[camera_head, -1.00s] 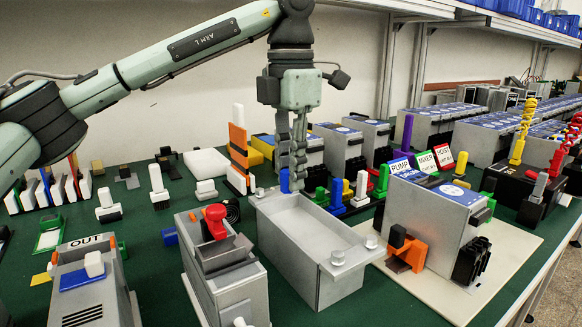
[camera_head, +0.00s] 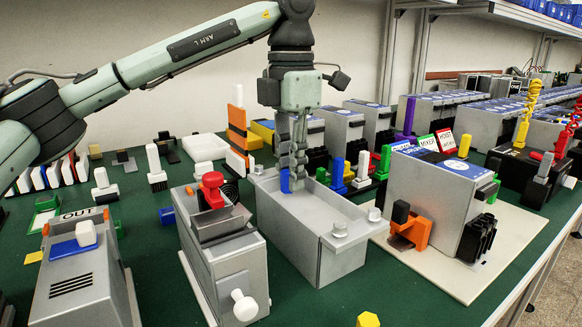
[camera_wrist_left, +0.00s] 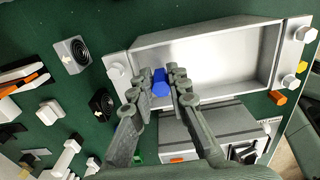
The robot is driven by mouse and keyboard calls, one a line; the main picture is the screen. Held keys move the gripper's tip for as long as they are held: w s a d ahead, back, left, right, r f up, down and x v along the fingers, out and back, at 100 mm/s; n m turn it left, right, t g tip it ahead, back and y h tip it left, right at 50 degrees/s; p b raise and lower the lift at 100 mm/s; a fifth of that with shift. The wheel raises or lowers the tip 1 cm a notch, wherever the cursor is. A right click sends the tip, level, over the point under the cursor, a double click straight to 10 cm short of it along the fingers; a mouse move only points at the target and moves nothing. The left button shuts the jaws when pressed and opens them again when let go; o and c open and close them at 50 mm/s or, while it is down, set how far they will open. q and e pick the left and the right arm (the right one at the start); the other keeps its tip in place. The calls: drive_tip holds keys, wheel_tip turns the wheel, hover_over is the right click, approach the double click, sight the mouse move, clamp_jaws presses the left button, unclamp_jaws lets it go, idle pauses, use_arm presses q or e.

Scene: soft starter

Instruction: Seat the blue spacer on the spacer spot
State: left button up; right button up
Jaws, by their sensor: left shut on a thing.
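My left gripper (camera_head: 292,165) is shut on the blue spacer (camera_head: 285,182), a small block held low between the fingertips. In the head view it is over the far left end of a grey open-topped housing (camera_head: 345,255). In the wrist view the blue spacer (camera_wrist_left: 160,83) shows between the fingers, in front of the housing's bright inner floor (camera_wrist_left: 215,62). I cannot tell whether the spacer touches the floor. No marked spacer spot can be made out. My right gripper is not in view.
A grey unit with a red knob (camera_head: 212,190) stands close left of the housing. A grey box on a pale board (camera_head: 500,250) stands to the right. Coloured pegs (camera_head: 361,165) stand behind the housing. A grey unit marked OUT (camera_head: 80,280) is at far left.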

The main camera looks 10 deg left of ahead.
use_arm(q)
drive_tip(key=shift+f, duration=0.5)
idle(0.8)
drive_tip(key=o, duration=0.9)
drive_tip(key=o, duration=0.6)
drive_tip(key=shift+r+p, duration=2.5)
drive_tip(key=shift+r, duration=1.05)
